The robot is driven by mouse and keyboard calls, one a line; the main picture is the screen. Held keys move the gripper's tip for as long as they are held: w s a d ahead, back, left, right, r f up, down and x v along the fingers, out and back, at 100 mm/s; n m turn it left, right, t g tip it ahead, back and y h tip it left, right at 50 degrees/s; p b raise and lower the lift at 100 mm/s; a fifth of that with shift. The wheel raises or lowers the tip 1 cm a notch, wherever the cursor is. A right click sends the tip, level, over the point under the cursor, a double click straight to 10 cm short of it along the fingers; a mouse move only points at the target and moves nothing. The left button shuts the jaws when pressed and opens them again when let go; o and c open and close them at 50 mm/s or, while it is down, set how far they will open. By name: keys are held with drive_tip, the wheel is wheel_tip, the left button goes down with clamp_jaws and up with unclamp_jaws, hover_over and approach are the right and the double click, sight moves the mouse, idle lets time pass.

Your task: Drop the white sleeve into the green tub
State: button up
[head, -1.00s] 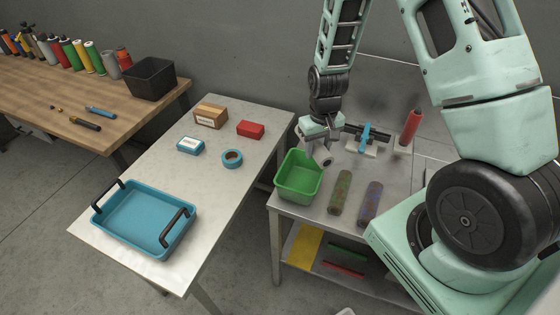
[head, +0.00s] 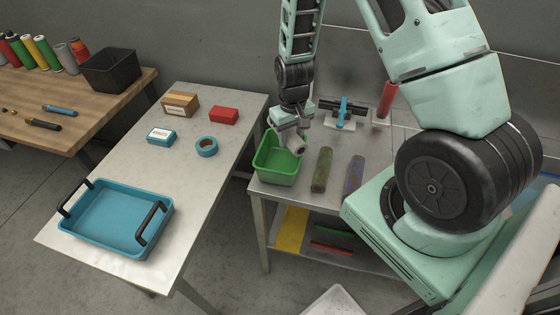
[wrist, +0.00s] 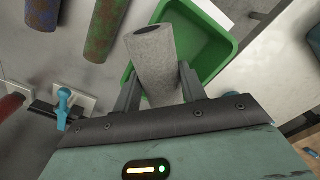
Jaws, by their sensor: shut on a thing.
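The white sleeve (wrist: 155,70) is a pale grey-white hollow tube. My gripper (wrist: 158,88) is shut on it, with one finger on each side in the wrist view. The green tub (head: 272,172) is an open bin at the left end of the metal bench.
Two mottled tubes, one green-brown (head: 322,170) and one purple-brown (head: 354,174), lie right of the tub. Behind them are a blue-handled clamp (head: 343,112) and a red cylinder (head: 388,100). A pale table to the left holds a blue tray (head: 115,222).

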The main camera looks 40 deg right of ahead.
drive_tip(key=o, duration=1.1)
drive_tip(key=shift+r, duration=0.1)
wheel_tip(320, 180, up, 17)
drive_tip(key=b, duration=0.3)
drive_tip(key=shift+r, duration=0.2)
drive_tip(key=s+a+f+n+b, duration=0.1)
drive_tip(key=s+a+n+b, duration=0.45)
drive_tip(key=a, duration=0.95)
drive_tip(key=s+a+f+n, duration=0.1)
drive_tip(key=s+a, duration=0.2)
drive_tip(key=s, duration=0.2)
drive_tip(key=s+a+n, duration=0.1)
drive_tip(key=s+a, duration=0.2)
drive_tip(key=s, duration=0.2)
drive_tip(key=s+a+f+n, duration=0.1)
drive_tip(key=s+a, duration=0.2)
drive_tip(key=s, duration=0.3)
drive_tip(key=shift+s+a+f+n+y, duration=0.1)
drive_tip(key=shift+f+n+y, duration=0.2)
drive_tip(key=shift+f+n, duration=0.05)
